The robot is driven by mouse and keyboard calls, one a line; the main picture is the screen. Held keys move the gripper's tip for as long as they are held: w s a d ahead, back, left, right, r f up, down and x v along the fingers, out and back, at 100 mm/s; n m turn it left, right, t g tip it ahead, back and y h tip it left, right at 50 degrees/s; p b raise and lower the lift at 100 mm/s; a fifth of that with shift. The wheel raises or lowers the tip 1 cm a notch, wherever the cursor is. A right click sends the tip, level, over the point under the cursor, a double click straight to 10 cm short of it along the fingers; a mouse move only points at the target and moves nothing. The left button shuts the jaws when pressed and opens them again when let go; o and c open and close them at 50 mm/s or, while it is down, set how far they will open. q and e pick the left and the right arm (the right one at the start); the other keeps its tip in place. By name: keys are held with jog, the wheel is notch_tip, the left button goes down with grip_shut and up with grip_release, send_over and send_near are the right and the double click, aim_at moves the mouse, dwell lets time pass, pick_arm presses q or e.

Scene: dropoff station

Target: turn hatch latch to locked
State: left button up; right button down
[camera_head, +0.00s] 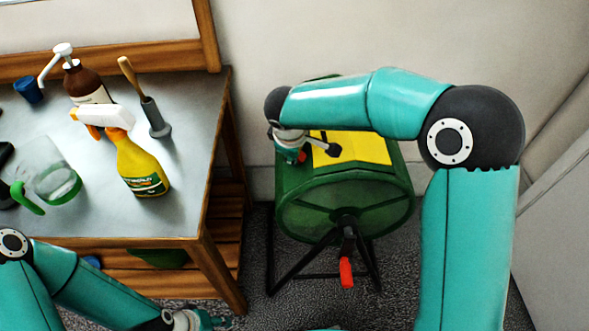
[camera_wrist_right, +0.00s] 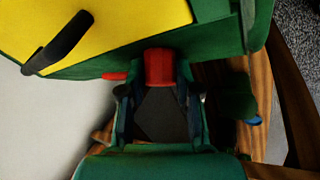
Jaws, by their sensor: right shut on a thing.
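A green drum (camera_head: 335,205) stands on a black frame on the floor, with a yellow hatch (camera_head: 365,148) on top that looks closed. A black handle (camera_head: 333,149) sits on the hatch and also shows in the right wrist view (camera_wrist_right: 60,42). The red latch (camera_wrist_right: 159,68) is at the hatch's edge; only a bit of it (camera_head: 302,157) shows in the head view. My right gripper (camera_wrist_right: 160,92) is shut on the red latch, and its fingers partly hide it. My left gripper (camera_head: 207,321) is low at the bottom edge, away from the drum; its fingers are partly cut off.
A workbench (camera_head: 190,215) stands at the left, holding a yellow spray bottle (camera_head: 142,165), a brown pump bottle (camera_head: 84,84), a brush holder (camera_head: 155,120) and a clear jug (camera_head: 55,180). A red crank grip (camera_head: 346,272) hangs at the drum's front. A wall is close behind.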

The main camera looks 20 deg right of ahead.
jog(key=m+t+h+b, duration=0.1)
jog(key=m+h+b, duration=0.1)
jog(key=b, duration=0.4)
jog(key=m+t+h+b, duration=0.1)
jog(key=m+h+b, duration=0.1)
jog(key=b, duration=0.5)
jog(key=a+f+m+t+h+b, duration=0.1)
jog(key=m+h+b, duration=0.1)
jog(key=m+b, duration=0.2)
jog(key=shift+s+f+b, duration=0.1)
jog(key=shift+s+b, duration=0.05)
jog(key=shift+b, duration=1.3)
jog(key=shift+m+h+b, duration=0.8)
jog(key=shift+m+h, duration=0.1)
jog(key=shift+m, duration=0.2)
jog(key=shift+m+h+b, duration=0.35)
jog(key=shift+m+h, duration=0.05)
jog(key=shift+m, duration=0.1)
jog(key=shift+r, duration=0.2)
jog(key=c, duration=0.8)
grip_release()
jog(key=v, duration=0.7)
jog(key=shift+a, duration=0.15)
jog(key=shift+s, duration=0.15)
